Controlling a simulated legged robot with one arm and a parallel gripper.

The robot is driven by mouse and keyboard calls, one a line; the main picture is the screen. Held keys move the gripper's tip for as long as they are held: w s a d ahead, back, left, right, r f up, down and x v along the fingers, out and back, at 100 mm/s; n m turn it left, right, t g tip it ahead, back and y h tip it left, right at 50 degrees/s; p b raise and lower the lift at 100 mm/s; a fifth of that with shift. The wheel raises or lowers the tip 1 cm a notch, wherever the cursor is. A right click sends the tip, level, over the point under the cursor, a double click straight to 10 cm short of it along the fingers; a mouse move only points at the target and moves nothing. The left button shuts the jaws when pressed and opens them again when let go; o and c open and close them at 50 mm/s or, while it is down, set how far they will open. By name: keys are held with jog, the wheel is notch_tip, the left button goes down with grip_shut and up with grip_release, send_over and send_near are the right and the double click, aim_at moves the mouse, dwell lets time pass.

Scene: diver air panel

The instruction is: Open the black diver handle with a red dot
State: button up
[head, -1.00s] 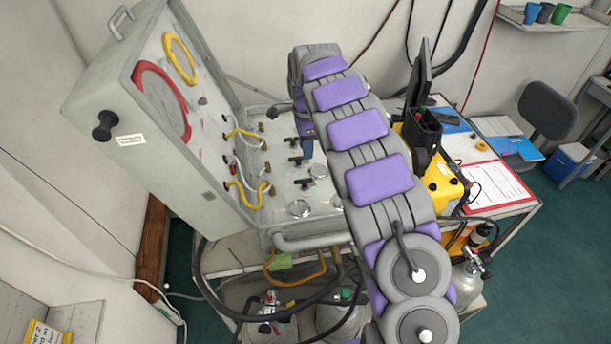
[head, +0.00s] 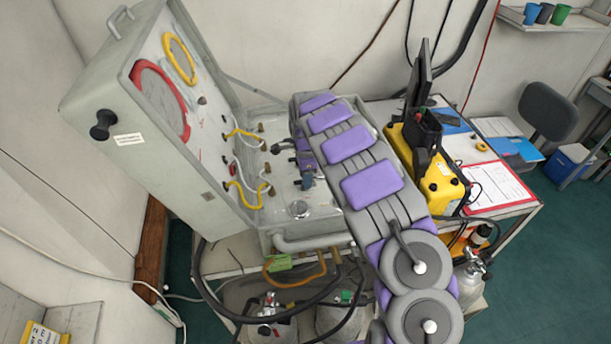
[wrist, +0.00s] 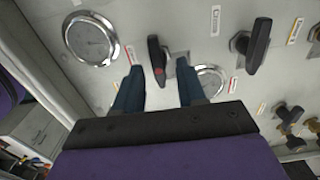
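The black diver handle with a red dot (wrist: 155,55) shows in the wrist view on the pale panel (wrist: 200,15). The dot is on its near end. My gripper (wrist: 158,75) is open. Its two blue fingers stand apart, one on each side of the handle's near end, and the handle lies in the gap. I cannot tell whether either finger touches it. In the head view my gripper (head: 304,168) is low over the panel case (head: 275,225), and my arm hides part of the panel.
A second black handle (wrist: 256,46) without a visible red dot is to the right. A round gauge (wrist: 90,40) is at left and another (wrist: 210,80) is behind the right finger. Brass fittings (wrist: 292,120) are at far right. A yellow case (head: 435,180) stands beside my arm.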

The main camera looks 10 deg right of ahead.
grip_shut()
jog(key=shift+n, duration=0.3)
dwell(0.3)
jog(key=n+p, duration=0.1)
jog(key=n, duration=0.2)
jog(key=shift+w+r, duration=0.1)
jog(key=n, duration=0.5)
jog(key=shift+w+a+p, duration=0.1)
jog(key=shift+p, duration=0.25)
jog(key=n, duration=0.4)
jog(key=shift+n+p, duration=0.3)
jog(key=shift+p, duration=0.05)
jog(key=shift+w+n, duration=0.1)
jog(key=shift+n, duration=1.9)
jog(key=shift+r, duration=0.1)
